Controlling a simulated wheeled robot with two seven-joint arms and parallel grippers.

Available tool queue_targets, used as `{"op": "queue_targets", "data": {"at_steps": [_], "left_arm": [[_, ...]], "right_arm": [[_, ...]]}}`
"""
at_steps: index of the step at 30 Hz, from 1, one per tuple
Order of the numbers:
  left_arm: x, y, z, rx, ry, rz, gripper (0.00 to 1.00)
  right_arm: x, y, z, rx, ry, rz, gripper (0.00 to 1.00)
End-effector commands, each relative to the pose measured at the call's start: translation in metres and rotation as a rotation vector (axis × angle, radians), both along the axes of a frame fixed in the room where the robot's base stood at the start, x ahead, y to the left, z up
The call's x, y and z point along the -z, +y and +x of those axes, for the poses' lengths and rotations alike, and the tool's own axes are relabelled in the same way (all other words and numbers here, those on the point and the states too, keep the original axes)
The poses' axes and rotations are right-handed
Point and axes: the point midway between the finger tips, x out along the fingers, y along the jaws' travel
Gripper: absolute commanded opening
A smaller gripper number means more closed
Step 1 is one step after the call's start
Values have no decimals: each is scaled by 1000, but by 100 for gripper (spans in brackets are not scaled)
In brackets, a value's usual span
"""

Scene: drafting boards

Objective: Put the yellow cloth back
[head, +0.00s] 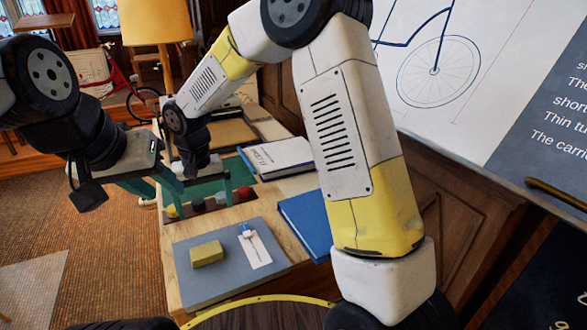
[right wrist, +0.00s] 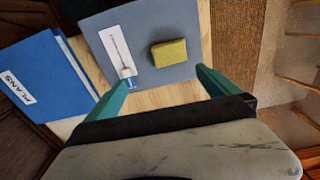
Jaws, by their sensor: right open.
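The yellow cloth (head: 207,253) is a small folded block lying flat on the left part of a grey-blue board (head: 200,286). It also shows in the right wrist view (right wrist: 169,53), beyond and between my right fingers but apart from them. My right gripper (right wrist: 158,78) is open and empty, its teal fingers wide apart. In the head view its fingers are mostly hidden. My left gripper (head: 165,190) hangs left of the table's back part, its teal fingers apart with nothing seen between them.
A white card with a small blue-topped tool (head: 254,247) lies right of the cloth. A blue PLANS folder (head: 305,224) lies right of the board. Several coloured pots (head: 222,199) stand behind it, near a white-covered book (head: 275,158).

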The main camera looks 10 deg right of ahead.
Motion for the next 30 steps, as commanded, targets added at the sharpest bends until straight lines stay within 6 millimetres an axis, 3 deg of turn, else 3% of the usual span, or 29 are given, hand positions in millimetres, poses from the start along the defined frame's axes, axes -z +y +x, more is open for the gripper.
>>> {"op": "queue_targets", "data": {"at_steps": [1,6,13,18,21,25,30], "left_arm": [[0,0,0,0,0,0,36],[0,0,0,0,0,0,36],[0,0,0,0,0,0,36],[0,0,0,0,0,0,36],[0,0,0,0,0,0,36],[0,0,0,0,0,0,36],[0,0,0,0,0,0,36]], "right_arm": [[-23,-20,1,16,-31,11,100],[-90,-93,-16,59,-120,55,100],[-153,-179,-70,125,-250,122,100],[-176,-226,-119,170,-354,176,100],[-181,-242,-145,189,-406,204,100],[-182,-253,-166,202,-453,229,100],[-182,-257,-176,205,-476,239,100]]}}
